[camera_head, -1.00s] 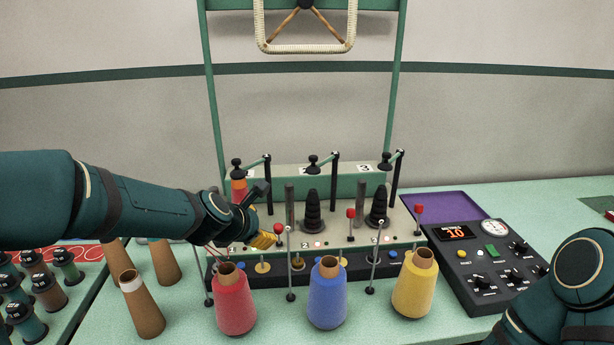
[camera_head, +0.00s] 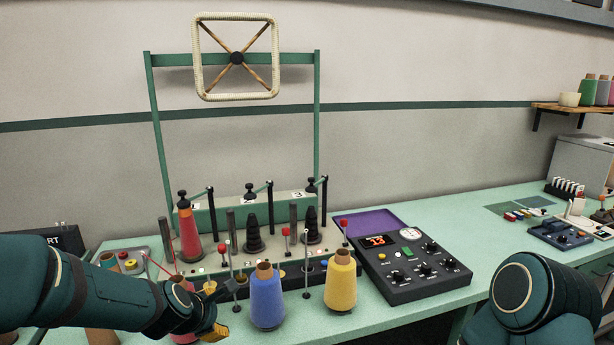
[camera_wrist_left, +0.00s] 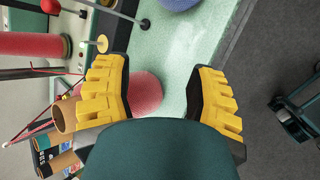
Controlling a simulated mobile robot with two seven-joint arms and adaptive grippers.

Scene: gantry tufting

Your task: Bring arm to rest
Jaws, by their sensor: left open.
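My left gripper (camera_head: 214,310) reaches in from the left, low over the front of the bench, close to the red cone of yarn (camera_head: 182,284), which it partly hides. In the left wrist view its yellow fingers (camera_wrist_left: 166,95) are spread wide with nothing held between them; the red cone (camera_wrist_left: 146,92) shows beyond and beside one finger. My right arm (camera_head: 540,300) shows at the lower right, but its gripper is out of view. A blue cone (camera_head: 267,298) and a yellow cone (camera_head: 341,282) stand upright to the right of the left gripper.
The winding station has three numbered spindles; an orange-red cone (camera_head: 189,236) sits on the first. A dark control box (camera_head: 415,266) reads 13, with a purple tray (camera_head: 365,223) behind it. The square frame (camera_head: 236,90) hangs above. Bench between box and right-hand items is clear.

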